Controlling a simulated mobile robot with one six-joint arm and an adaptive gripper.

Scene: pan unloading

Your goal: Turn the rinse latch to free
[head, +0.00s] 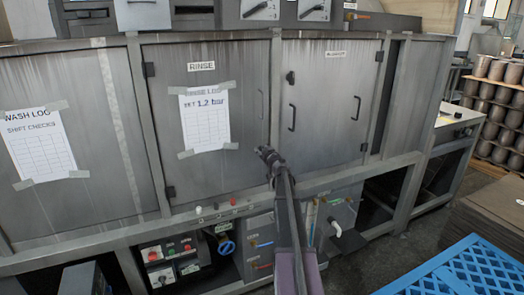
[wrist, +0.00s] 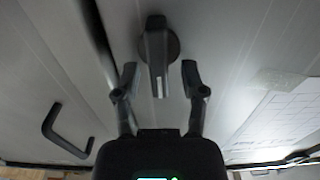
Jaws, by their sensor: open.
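In the wrist view a dark latch (wrist: 157,55), with a round base and a long lever, stands on a grey metal door panel. The lever lies along the picture's vertical, with a light strip near its lower end. My gripper (wrist: 160,78) is open, one fingertip on each side of the lever's lower end, with visible gaps. In the head view my gripper (head: 268,156) is in front of the lower right of the rinse door (head: 245,75), which carries a RINSE label (head: 201,66). The latch there is hidden behind my gripper.
A door to the right has a dark knob (head: 291,77) and a bar handle (head: 292,117). That handle appears at left in the wrist view (wrist: 62,130). A taped log sheet (head: 205,118) is on the rinse door. A blue crate (head: 465,270) stands at lower right.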

